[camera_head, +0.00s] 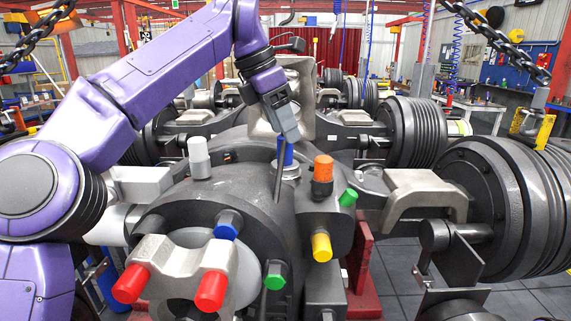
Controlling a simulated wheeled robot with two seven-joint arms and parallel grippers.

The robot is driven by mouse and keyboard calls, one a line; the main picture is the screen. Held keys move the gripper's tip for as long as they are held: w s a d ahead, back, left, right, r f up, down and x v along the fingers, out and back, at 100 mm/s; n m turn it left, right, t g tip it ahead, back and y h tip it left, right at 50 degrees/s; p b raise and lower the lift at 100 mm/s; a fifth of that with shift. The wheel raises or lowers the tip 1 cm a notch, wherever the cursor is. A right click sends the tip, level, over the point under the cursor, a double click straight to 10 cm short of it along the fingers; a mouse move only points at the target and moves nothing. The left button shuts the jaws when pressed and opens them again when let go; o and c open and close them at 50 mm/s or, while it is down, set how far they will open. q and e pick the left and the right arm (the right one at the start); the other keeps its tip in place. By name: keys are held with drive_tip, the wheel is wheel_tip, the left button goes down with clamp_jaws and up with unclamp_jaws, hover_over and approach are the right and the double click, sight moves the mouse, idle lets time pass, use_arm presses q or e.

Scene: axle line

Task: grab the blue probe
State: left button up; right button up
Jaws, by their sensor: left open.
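The blue probe (285,152) stands upright near the top of the dark axle housing (190,205), above a light metal ring. My left arm reaches in from the left, and my left gripper (286,134) points down right at the top of the probe. The gripper is open. Its fingers overlap the probe's upper end in the picture; whether they touch it I cannot tell. The probe's top is partly hidden by the gripper. My right gripper is not in view.
Close by stand an orange cap (323,170), a grey cylinder (199,157), a green cap (348,197) and a yellow cap (321,247). Two red caps (211,291) are at the front. Brake drums (505,205) stand right. Chains (500,42) hang above.

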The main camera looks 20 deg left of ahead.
sight(285, 153)
use_arm(q)
drive_tip(key=x, duration=0.3)
drive_tip(key=a+b+x, duration=0.1)
drive_tip(key=x, duration=0.1)
drive_tip(key=shift+w+f, duration=0.25)
drive_tip(key=shift+w, duration=0.05)
drive_tip(key=shift+s+d+r, duration=0.1)
clamp_jaws()
drive_tip(key=shift+r, duration=0.1)
